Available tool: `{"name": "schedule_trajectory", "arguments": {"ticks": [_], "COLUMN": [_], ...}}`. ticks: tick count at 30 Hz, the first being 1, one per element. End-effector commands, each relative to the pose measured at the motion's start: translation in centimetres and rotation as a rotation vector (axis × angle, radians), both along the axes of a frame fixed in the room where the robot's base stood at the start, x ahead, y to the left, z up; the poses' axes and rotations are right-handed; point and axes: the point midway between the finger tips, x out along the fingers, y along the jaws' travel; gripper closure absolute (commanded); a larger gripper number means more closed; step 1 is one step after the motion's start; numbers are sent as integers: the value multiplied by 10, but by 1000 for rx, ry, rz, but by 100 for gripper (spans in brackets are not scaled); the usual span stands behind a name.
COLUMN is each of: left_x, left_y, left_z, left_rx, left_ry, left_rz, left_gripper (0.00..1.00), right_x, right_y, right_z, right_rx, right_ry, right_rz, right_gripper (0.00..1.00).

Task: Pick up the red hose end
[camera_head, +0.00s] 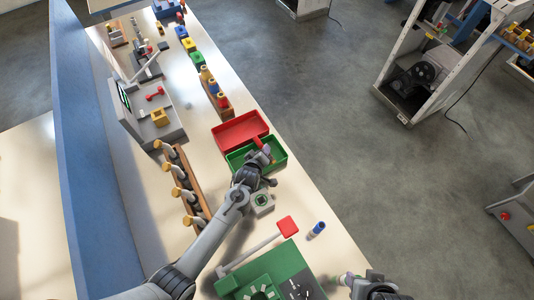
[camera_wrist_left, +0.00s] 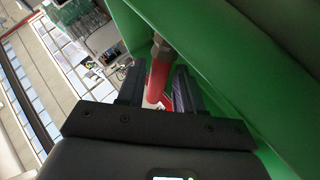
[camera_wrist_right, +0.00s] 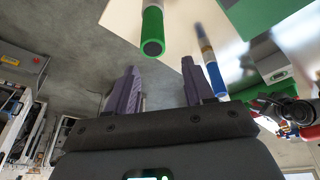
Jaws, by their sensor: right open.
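The red hose end (camera_wrist_left: 158,78), a red tube with a metal nut at its top, stands between the two fingers of my left gripper (camera_wrist_left: 160,88). In the head view a small red piece (camera_head: 257,142) shows above the green tray (camera_head: 282,166), just beyond my left gripper (camera_head: 262,165). The fingers are close to the tube on both sides, but I cannot tell whether they press on it. My right gripper (camera_wrist_right: 165,90) is open with nothing between its fingers; it also shows at the bottom of the head view (camera_head: 352,280).
A red tray (camera_head: 238,128) adjoins the green one. A green machine with a red-ended lever (camera_head: 287,227) stands nearer. A blue-ended tube (camera_wrist_right: 213,75) and a green-ended tube (camera_wrist_right: 152,35) are ahead of my right gripper. A wooden rack (camera_head: 185,180) stands left.

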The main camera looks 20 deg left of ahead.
Motion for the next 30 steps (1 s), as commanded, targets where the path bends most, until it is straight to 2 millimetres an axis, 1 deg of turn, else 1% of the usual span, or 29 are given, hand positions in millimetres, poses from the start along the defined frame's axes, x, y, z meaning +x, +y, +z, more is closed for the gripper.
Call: {"name": "schedule_trajectory", "arguments": {"ticks": [4, 13, 20, 30], "left_x": [8, 10, 9, 10], "left_y": [0, 0, 0, 0], "left_z": [-5, -6, -6, -5], "left_rx": [0, -1, -1, -1], "left_ry": [1, 1, 1, -1], "left_rz": [-1, 0, 0, 0], "left_gripper": [64, 64, 100, 100], "right_x": [0, 0, 0, 0], "right_y": [0, -1, -2, -2], "right_z": [-2, -2, -2, -2], "right_rx": [0, -7, -11, -8], "right_ry": [0, 0, 0, 0], "right_rz": [0, 4, 6, 5], "right_gripper": [48, 48, 48, 48]}}
